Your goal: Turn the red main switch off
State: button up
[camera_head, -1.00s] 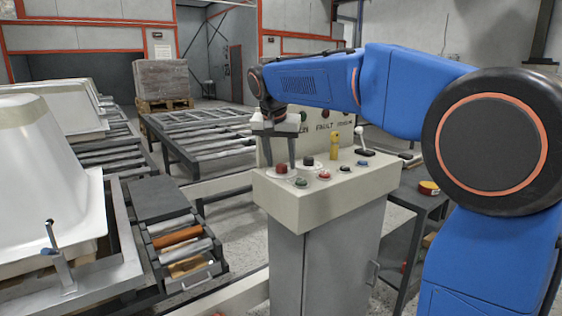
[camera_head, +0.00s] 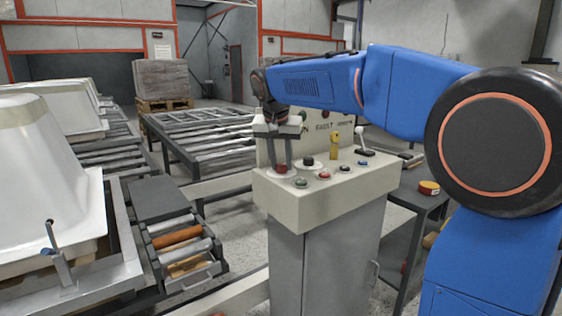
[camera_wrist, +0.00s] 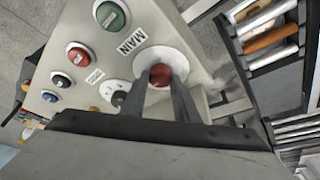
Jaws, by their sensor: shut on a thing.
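The red main switch (camera_wrist: 160,75) is a round red knob on a pale disc, beside the printed word MAIN on the panel. In the head view the red main switch (camera_head: 281,169) is at the left end of the cream control console (camera_head: 330,205), partly hidden by my fingers. My gripper (camera_head: 281,160) points down from above, and its two fingers are shut on the knob from both sides. In the wrist view my gripper (camera_wrist: 163,82) shows one finger at each side of the knob. The angle the switch is turned to cannot be told.
Close by on the panel are a green button (camera_wrist: 111,15), a red button (camera_wrist: 78,55), a black knob (camera_head: 308,161) and a yellow key-like part (camera_head: 334,143). A lever (camera_head: 364,143) stands further right. An open tool drawer (camera_head: 195,280) and white tub shells (camera_head: 45,175) are left.

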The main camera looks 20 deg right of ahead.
jog(key=n, duration=0.1)
jog(key=n+y, duration=0.1)
jog(key=n, duration=0.2)
jog(key=shift+d+n+t+y, duration=0.25)
jog(key=shift+n+t+y, duration=0.05)
jog(key=n+y, duration=0.1)
jog(key=n, duration=0.2)
jog(key=shift+d+n, duration=0.15)
jog(key=shift+n, duration=0.15)
jog(key=n+g+y, duration=0.1)
jog(key=n+y, duration=0.1)
jog(key=n, duration=0.2)
jog(key=shift+d+n, duration=0.1)
jog(key=shift+n, duration=0.2)
jog(key=shift+w+d+n+g+y, duration=0.1)
jog(key=shift+n+g+y, duration=0.25)
jog(key=shift+n, duration=0.75)
jog(key=shift+w+n+g+y, duration=0.1)
jog(key=shift+n+g+y, duration=0.2)
jog(key=shift+n, duration=0.8)
jog(key=o, duration=1.1)
jog(key=shift+c, duration=0.2)
jog(key=v, duration=1.7)
jog(key=shift+r, duration=0.2)
